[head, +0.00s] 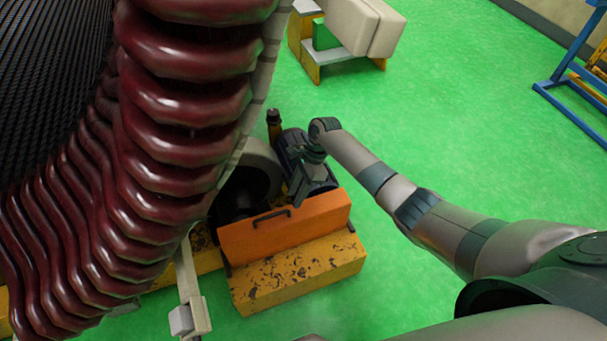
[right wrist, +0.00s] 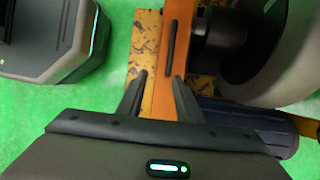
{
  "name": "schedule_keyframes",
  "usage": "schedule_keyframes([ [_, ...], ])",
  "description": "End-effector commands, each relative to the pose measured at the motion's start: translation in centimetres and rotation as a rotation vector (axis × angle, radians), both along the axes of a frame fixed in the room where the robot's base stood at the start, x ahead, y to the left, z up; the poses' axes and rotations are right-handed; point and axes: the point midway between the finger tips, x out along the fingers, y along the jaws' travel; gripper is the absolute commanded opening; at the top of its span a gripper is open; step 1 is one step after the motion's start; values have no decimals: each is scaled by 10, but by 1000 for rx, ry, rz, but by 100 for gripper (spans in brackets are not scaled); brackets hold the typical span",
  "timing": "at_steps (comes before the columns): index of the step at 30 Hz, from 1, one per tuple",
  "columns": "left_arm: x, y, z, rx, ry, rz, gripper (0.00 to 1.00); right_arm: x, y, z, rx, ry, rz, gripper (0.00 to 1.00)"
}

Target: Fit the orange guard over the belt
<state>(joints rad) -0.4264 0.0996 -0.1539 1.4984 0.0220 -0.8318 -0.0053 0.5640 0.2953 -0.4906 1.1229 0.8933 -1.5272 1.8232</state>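The orange guard (head: 285,225) sits on the yellow, worn base, beside the large coil-wound stator. A dark bar handle (head: 270,215) runs along its top; the handle also shows in the right wrist view (right wrist: 172,48). My right gripper (head: 298,192) is just above the guard, near the handle's right end. In the right wrist view its two fingers (right wrist: 160,77) are spread with nothing held between them; the guard's orange top (right wrist: 178,18) lies beyond the fingertips, and the handle is ahead of them. I cannot make out the belt. My left gripper is not in view.
A dark motor (head: 318,172) stands right behind the guard, next to a grey wheel (head: 262,165). The red coils of the stator (head: 185,110) crowd the left side. The yellow base (head: 300,275) extends in front. Green floor is free to the right.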

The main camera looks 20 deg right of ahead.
Motion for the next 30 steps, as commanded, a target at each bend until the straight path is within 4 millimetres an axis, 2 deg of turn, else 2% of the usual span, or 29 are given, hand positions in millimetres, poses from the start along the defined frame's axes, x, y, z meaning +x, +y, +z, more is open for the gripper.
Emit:
schedule_keyframes([
  [1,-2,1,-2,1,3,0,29,2,-4,12,0,-3,0,32],
  [6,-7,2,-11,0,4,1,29,5,-16,39,0,-4,1,32],
  [12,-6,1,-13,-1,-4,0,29,6,-24,58,0,-1,0,32],
  [30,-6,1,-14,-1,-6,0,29,7,-26,63,0,-1,0,32],
])
